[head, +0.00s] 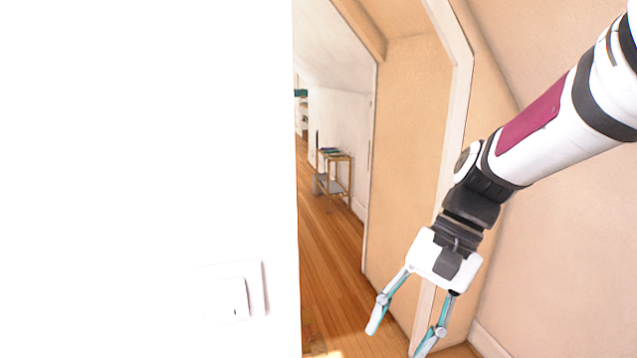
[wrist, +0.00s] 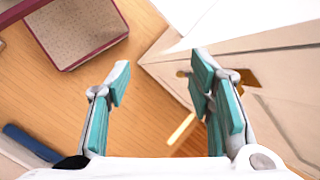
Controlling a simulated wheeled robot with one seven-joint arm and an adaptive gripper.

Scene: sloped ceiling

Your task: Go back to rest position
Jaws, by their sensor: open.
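My gripper (head: 396,340) hangs at the lower right of the head view, pointing down, with its two teal-lined fingers spread apart. In the wrist view my gripper (wrist: 160,85) is open too, with nothing between its fingers. My arm comes in from the upper right of the head view. The gripper is in front of the peach wall and door frame, above the wooden floor.
A white wall with a light switch (head: 236,290) fills the left of the head view. Beyond the doorway are a wooden floor (head: 335,250) and a small side table (head: 333,172). The wrist view shows a panelled door with a brass handle (wrist: 182,128) and a maroon-edged box-like thing (wrist: 92,38).

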